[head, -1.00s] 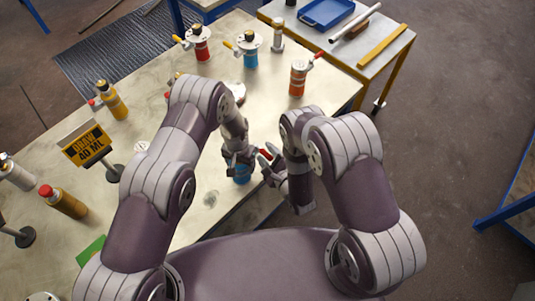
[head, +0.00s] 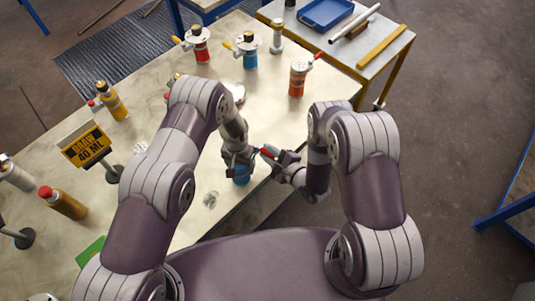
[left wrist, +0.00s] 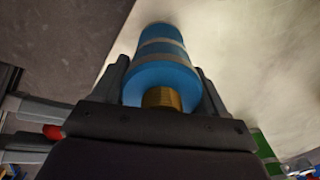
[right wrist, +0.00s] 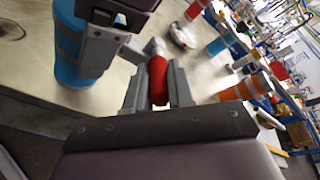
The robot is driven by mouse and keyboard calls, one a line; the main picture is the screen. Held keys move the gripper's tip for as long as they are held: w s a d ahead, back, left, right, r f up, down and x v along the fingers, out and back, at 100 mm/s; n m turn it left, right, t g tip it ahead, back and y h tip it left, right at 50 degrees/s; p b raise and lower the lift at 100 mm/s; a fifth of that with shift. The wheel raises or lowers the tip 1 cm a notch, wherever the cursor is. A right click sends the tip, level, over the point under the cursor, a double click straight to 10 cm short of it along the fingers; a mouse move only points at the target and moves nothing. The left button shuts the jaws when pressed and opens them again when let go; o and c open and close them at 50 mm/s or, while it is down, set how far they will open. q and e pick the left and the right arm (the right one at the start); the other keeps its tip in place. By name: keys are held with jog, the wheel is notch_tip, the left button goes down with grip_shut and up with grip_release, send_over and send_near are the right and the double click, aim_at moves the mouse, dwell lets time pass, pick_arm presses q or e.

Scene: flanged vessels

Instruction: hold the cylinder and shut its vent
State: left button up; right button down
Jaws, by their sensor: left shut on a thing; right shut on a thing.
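The blue cylinder (head: 241,178) stands near the table's front edge. It has grey bands and a brass neck in the left wrist view (left wrist: 165,75). My left gripper (head: 238,160) is shut on it, one finger on each side. The vent's red handle (head: 265,153) sticks out to the right of the cylinder's top. My right gripper (head: 276,158) is shut on this handle, which lies between its fingers in the right wrist view (right wrist: 157,80). My left gripper hides most of the cylinder's top, so I cannot tell whether the vent is shut.
Other vessels stand on the table: red (head: 201,45), blue (head: 249,52), orange (head: 298,80) and yellow (head: 114,102). A yellow sign (head: 88,147) stands to the left. A side table with a blue tray (head: 326,13) is at the back right. The floor at right is open.

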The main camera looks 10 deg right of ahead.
jog(key=shift+w+d+n+g+y, duration=0.15)
jog(key=shift+w+n+g+y, duration=0.9)
jog(key=shift+n+g, duration=1.1)
jog(key=shift+w+d+n+g+y, duration=0.15)
jog(key=shift+w+n+g+y, duration=0.55)
jog(key=shift+n+g+y, duration=1.05)
jog(key=shift+w+d+n+g+y, duration=0.15)
jog(key=shift+w+n+g+y, duration=0.7)
jog(key=shift+n+g, duration=1.7)
jog(key=shift+g, duration=0.35)
jog(key=c, duration=1)
grip_release()
jog(key=v, duration=0.7)
jog(key=shift+d, duration=0.25)
